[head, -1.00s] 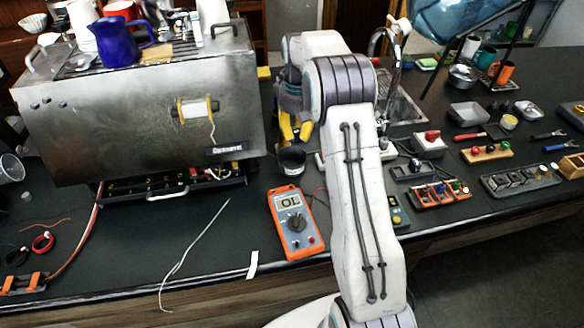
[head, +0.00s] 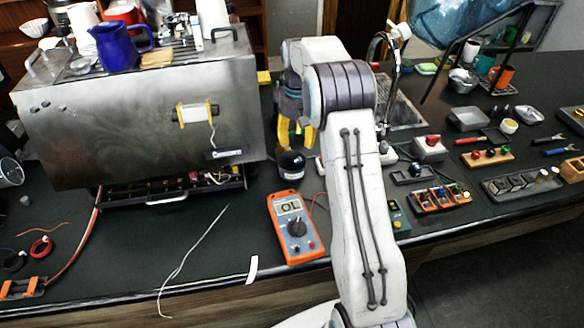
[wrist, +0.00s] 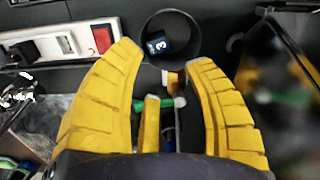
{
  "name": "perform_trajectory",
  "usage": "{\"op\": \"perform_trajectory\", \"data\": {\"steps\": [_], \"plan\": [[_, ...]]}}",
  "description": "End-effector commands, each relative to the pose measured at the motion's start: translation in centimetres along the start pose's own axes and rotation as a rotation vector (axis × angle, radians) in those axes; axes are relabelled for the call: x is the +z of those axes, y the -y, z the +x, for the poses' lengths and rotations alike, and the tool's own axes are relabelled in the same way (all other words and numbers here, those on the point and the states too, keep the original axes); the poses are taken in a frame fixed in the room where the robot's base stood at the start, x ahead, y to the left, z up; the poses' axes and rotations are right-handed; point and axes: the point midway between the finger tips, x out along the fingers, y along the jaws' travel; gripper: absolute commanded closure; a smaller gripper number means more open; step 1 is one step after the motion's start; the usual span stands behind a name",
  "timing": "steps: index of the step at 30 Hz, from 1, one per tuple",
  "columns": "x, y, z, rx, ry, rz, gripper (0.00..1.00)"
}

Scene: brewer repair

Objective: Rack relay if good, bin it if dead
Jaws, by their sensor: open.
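A small black block marked with a white 3 (wrist: 157,44), seemingly the relay, lies inside a round dark cup (wrist: 200,38) in the wrist view. My gripper (head: 296,143) is just above the cup, yellow fingers pointing down. In the wrist view my gripper (wrist: 165,62) has its fingers spread, with nothing held between the tips. An orange multimeter (head: 295,228) reads OL. A dark rack (head: 520,185) with several blocks stands at the right.
The steel brewer (head: 140,110) fills the left back, with its lower tray exposed. An orange tray of small parts (head: 440,197) and a red-button box (head: 430,148) lie right of my arm. A loose pale wire (head: 190,250) lies near the front edge.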

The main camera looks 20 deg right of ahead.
Motion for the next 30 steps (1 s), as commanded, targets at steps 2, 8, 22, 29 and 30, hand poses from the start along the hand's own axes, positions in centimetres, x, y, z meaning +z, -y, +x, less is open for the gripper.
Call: {"op": "perform_trajectory", "data": {"steps": [2, 8, 22, 29, 30], "plan": [[-0.1, 0.0, -0.7, 0.001, -0.004, 0.000, 0.52], [-0.1, 0.0, -3.8, 0.001, -0.006, 0.000, 0.52], [-0.1, 0.0, -10.3, 0.001, -0.003, 0.000, 0.52], [0.0, 0.0, -11.4, 0.000, -0.002, 0.000, 0.52], [0.0, 0.0, -11.5, 0.000, -0.002, 0.000, 0.52]]}}
